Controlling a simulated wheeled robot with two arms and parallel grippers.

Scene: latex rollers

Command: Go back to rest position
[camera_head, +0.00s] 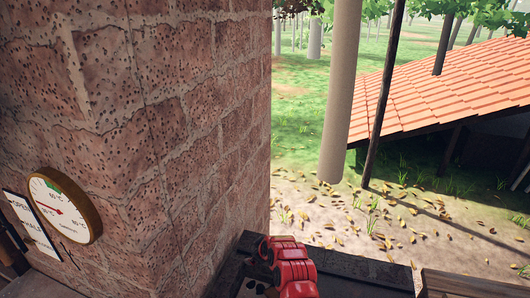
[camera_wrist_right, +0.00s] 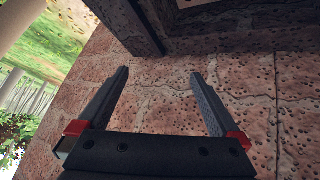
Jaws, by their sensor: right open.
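My right gripper (camera_wrist_right: 160,75) is open and empty in the right wrist view. Its two dark fingers are spread wide in front of a pitted brick wall (camera_wrist_right: 170,105). In the head view, a red part of my arm (camera_head: 290,265) shows low, right of the wall's corner, over a dark ledge. The right gripper's fingers cannot be made out there. My left gripper is not in view.
The brick wall (camera_head: 160,120) fills the left of the head view. A round temperature gauge (camera_head: 62,205) and a white sign (camera_head: 33,236) are on it. A dark ledge (camera_head: 365,273) runs along the bottom. Beyond are a grey post (camera_head: 341,90), open ground and a tiled roof (camera_head: 440,85).

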